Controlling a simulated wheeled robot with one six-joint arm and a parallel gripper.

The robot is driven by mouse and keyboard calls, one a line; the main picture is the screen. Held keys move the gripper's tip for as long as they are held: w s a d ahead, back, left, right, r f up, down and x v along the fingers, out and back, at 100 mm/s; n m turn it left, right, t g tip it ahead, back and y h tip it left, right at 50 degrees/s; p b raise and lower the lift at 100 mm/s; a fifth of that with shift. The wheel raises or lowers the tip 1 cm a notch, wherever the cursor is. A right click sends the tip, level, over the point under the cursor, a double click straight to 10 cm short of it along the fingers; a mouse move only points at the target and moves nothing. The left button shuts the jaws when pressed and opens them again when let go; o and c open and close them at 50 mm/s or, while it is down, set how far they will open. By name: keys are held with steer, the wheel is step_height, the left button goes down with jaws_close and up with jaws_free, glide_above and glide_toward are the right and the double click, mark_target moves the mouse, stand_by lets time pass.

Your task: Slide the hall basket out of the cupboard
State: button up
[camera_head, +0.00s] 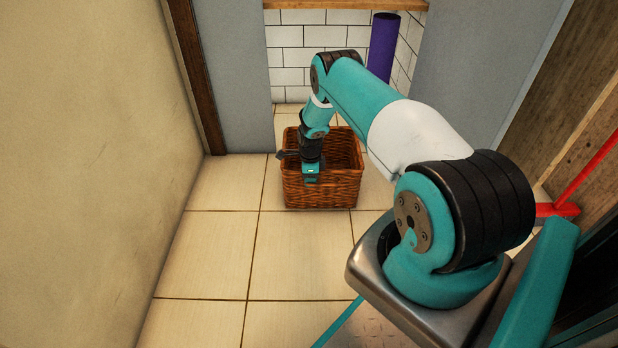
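The hall basket (322,192) is a brown woven wicker basket with an open top. It stands upright on the tiled floor in front of the opening between two grey panels. My gripper (311,178) is at the basket's near rim, left of its middle, reaching down from above. The wrist covers part of the rim and of the inside. The fingers are too small and too hidden to tell whether they are open or shut on the rim. The part of the basket's inside that shows looks empty.
A purple cylinder (382,45) stands in the recess behind the basket, below a wooden shelf (340,4). Grey panels (240,75) flank the recess. A beige wall (80,150) is on the left; a red bar (590,170) is on the right. The tiled floor (215,250) at front left is clear.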

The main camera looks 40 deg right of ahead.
steer(key=shift+a, duration=0.1)
step_height(320, 180, up, 18)
steer(key=p, duration=0.7)
steer(key=shift+f, duration=0.25)
